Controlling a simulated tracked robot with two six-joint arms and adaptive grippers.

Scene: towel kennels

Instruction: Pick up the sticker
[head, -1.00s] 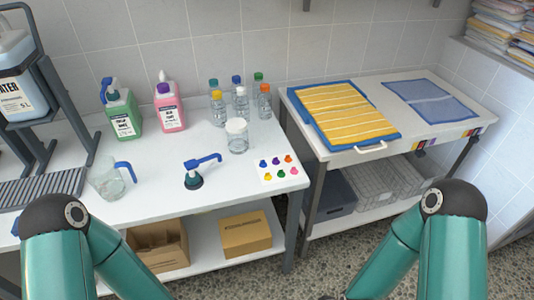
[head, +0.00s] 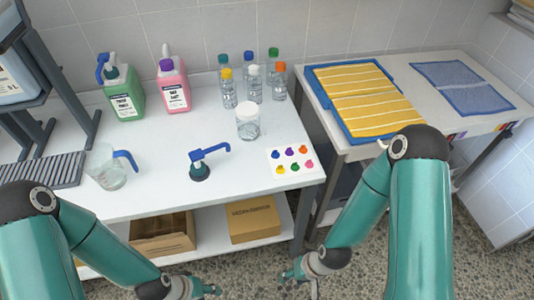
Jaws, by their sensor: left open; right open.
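My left gripper (head: 212,290) is low at the bottom of the head view, in front of the table, open and empty. My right gripper (head: 297,277) is also low, to the right of the left one and below the sheet, open and empty. Both grippers are apart from the sheet.
Green (head: 124,92) and pink (head: 174,88) jugs and several small bottles stand behind. A gap separates the right table, which bears a blue tray (head: 318,95) with a yellow towel (head: 365,98).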

